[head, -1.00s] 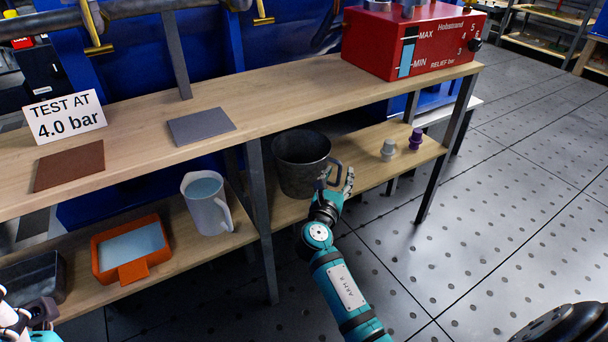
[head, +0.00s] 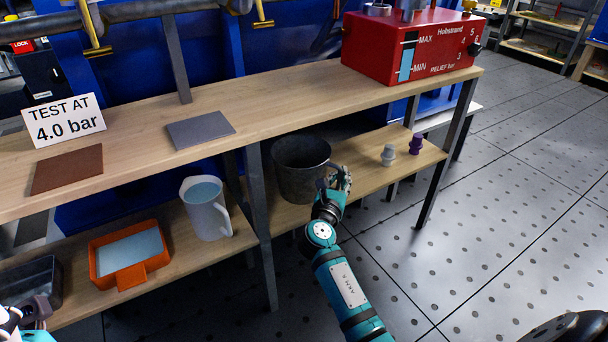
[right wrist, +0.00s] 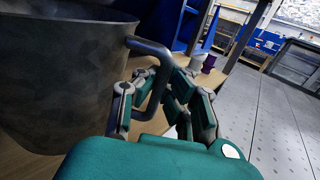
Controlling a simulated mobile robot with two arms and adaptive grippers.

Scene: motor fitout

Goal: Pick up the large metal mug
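The large metal mug (head: 298,178) is a dark grey, bucket-like vessel standing upright on the lower shelf. It fills the left of the right wrist view (right wrist: 55,85). Its bent-bar handle (right wrist: 158,85) sticks out toward my right gripper. My right gripper (head: 338,180) is at the handle; in the right wrist view its fingers (right wrist: 155,105) stand on either side of the bar. A gap still shows between the fingers and the bar, and the mug rests on the shelf.
A light-grey jug (head: 206,208), an orange tray (head: 103,278) and a dark container (head: 42,272) stand on the lower shelf to the left. Grey (head: 388,154) and purple (head: 416,144) fittings stand right of the mug.

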